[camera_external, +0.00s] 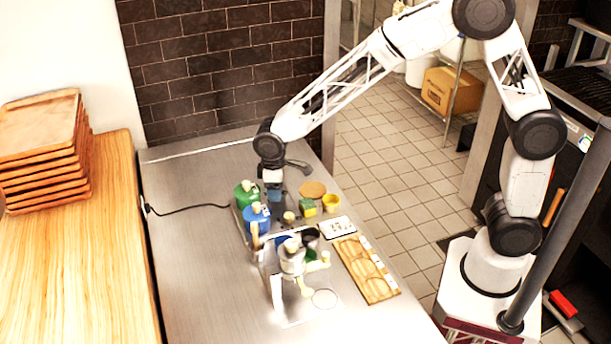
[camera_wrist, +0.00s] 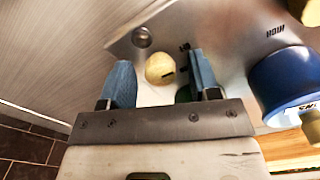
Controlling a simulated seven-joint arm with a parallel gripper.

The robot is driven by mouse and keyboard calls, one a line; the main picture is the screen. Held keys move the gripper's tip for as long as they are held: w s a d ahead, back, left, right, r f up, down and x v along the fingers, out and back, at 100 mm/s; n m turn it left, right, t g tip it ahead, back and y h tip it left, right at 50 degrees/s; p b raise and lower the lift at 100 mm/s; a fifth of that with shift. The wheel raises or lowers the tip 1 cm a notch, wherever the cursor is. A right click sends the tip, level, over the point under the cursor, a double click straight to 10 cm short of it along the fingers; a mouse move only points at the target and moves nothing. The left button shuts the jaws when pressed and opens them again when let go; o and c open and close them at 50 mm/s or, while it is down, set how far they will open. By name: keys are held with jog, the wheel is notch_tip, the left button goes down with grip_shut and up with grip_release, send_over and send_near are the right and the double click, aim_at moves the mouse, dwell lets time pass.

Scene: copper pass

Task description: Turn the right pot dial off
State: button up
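My gripper (camera_wrist: 161,78) shows two blue fingers, spread apart with nothing clamped between them. A pale yellow dial (camera_wrist: 160,68) with a dark mark shows in the gap between the fingertips, on a metal panel (camera_wrist: 225,45); I cannot tell whether a finger touches it. A blue pot (camera_wrist: 290,82) is to the right in the wrist view. In the external view, my gripper (camera_external: 274,196) points down beside the green pot (camera_external: 245,197), with the blue pot (camera_external: 257,220) nearer the camera. A pale knob (camera_external: 289,217) is just below the gripper there.
A metal press-like machine (camera_external: 290,262) stands in front of the pots. A yellow cup (camera_external: 331,203), a green-and-yellow block (camera_external: 307,208), a round wooden disc (camera_external: 312,189) and a wooden board (camera_external: 366,268) lie to the right. The steel counter (camera_external: 190,180) is mostly clear at left, except for a black cord.

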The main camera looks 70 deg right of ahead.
jog(key=shift+r, duration=0.1)
jog(key=shift+r, duration=3.8)
jog(key=shift+s, duration=0.1)
jog(key=shift+s+d+r, duration=0.15)
jog(key=shift+d+r, duration=0.05)
jog(key=s+d+r+m, duration=0.1)
jog(key=s+d+r, duration=0.25)
jog(key=s, duration=0.25)
jog(key=s+d+r+m+t, duration=0.1)
jog(key=s+d+r, duration=0.25)
jog(key=s, duration=0.35)
jog(key=s+d+r, duration=0.3)
jog(key=s+r, duration=0.1)
jog(key=s, duration=0.2)
jog(key=s+d+m, duration=0.1)
jog(key=s+d, duration=0.2)
jog(key=s, duration=0.7)
jog(key=s+d+m+t, duration=0.1)
jog(key=s+d, duration=0.1)
jog(key=s, duration=0.8)
jog(key=shift+s+d+f+m+t, duration=0.25)
jog(key=shift+s+d+m+t, duration=0.05)
jog(key=shift+s+d+m, duration=0.1)
